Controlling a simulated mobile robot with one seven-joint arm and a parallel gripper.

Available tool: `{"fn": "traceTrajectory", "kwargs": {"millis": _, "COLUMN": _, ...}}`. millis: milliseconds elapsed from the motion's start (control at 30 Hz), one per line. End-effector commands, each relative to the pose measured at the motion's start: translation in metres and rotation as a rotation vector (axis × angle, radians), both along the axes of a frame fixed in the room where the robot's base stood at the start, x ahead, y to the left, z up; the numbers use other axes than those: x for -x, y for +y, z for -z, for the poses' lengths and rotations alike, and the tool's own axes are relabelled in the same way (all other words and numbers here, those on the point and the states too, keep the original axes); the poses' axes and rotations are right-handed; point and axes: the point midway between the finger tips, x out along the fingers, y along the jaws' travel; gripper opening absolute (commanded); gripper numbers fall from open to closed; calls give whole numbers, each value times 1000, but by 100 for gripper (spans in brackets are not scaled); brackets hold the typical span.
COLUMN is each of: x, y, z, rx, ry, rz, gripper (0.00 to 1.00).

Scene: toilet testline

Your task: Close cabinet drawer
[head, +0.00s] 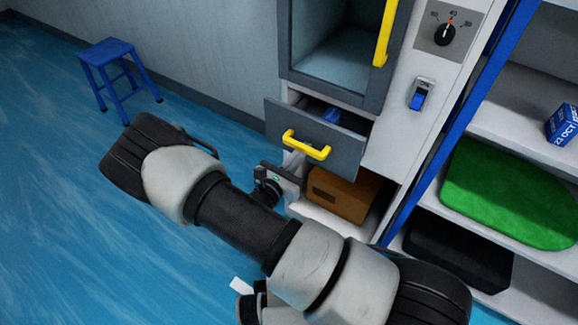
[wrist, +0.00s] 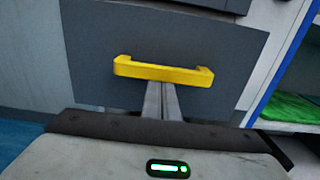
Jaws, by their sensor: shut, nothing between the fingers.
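The cabinet drawer (head: 316,130) has a grey front with a yellow handle (head: 306,145). It stands pulled out of the cabinet, and a blue item (head: 332,115) shows inside. In the wrist view the drawer front (wrist: 90,45) fills much of the picture, with its yellow handle (wrist: 163,72) across the middle. My gripper (wrist: 162,88) is shut and empty. Its fingertips appear just below the middle of the handle, pointing toward the drawer front. I cannot tell whether they touch it. In the head view my gripper's fingers are partly hidden beside the drawer's lower edge.
A brown box (head: 342,194) lies in the open space under the drawer. A shelf to the right holds a green item (head: 510,190) and a black item (head: 460,252). A blue stool (head: 112,52) stands back left; the left floor is clear.

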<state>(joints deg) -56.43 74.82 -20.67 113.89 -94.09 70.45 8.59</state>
Motion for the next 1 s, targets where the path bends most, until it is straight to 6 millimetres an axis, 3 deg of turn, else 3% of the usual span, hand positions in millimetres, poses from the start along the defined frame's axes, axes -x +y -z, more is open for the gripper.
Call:
{"fn": "traceTrajectory", "kwargs": {"millis": 200, "x": -36, "y": -29, "z": 0, "rx": 0, "ry": -1, "rz": 3, "gripper": 0}}
{"fn": "traceTrajectory", "kwargs": {"millis": 400, "x": -56, "y": -45, "z": 0, "rx": 1, "ry": -1, "rz": 1, "gripper": 0}}
{"fn": "traceTrajectory", "kwargs": {"millis": 1000, "x": -69, "y": -53, "z": -2, "rx": -1, "ry": -4, "rz": -1, "gripper": 0}}
